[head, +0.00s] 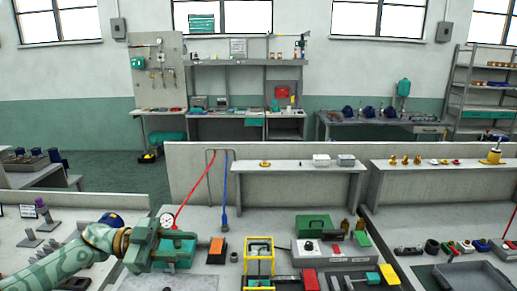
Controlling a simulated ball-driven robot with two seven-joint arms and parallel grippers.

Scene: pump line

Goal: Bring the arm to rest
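My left arm, in a green marbled finish, reaches in from the lower left of the head view. Its green gripper (182,247) points right over the left part of the bench (215,284). The fingers look spread, one above the other, with a teal object (178,249) showing between and behind them. I cannot tell how far that object lies from the fingers, but no grip on it shows. My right gripper is out of view.
A gauge (167,220) with a red hose stands behind the gripper. To its right are an orange-and-black block (217,251), a yellow frame (259,262), a green case (313,226) and a grey control box (318,252). A raised shelf (290,173) runs behind.

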